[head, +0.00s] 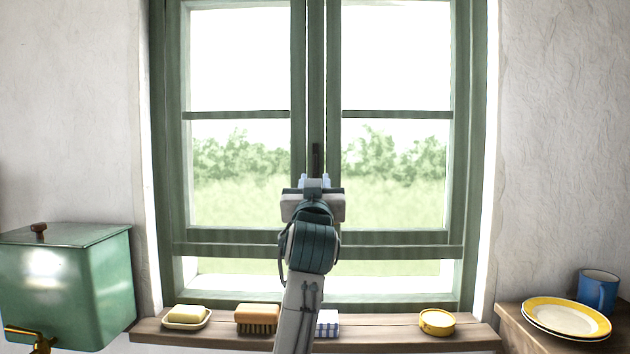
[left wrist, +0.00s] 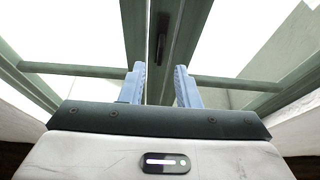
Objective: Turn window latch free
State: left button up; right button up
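The window (head: 316,60) has a green frame with two casements that meet at a central post. The latch (head: 317,158) is a dark upright handle on that post, pointing vertically. It also shows in the left wrist view (left wrist: 162,38), beyond the fingertips. My left gripper (head: 315,181) is just below the latch in the head view, covering whatever lies behind it. In the left wrist view its two blue fingers (left wrist: 161,85) stand apart with nothing between them, on either side of the line of the post. Contact with the latch does not show. My right gripper is not in view.
The sill (head: 385,333) holds a soap dish (head: 186,318), a brush (head: 257,319), a checked cloth (head: 328,323) and a yellow tin (head: 437,322). A green water tank (head: 70,285) stands left. Plates (head: 566,318) and a blue mug (head: 597,290) stand on a right shelf.

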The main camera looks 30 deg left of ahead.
pick_arm(q)
jog(key=v, duration=0.3)
jog(key=shift+s+d+f+b, duration=0.15)
jog(key=shift+s+b, duration=0.1)
jog(key=shift+b, duration=0.05)
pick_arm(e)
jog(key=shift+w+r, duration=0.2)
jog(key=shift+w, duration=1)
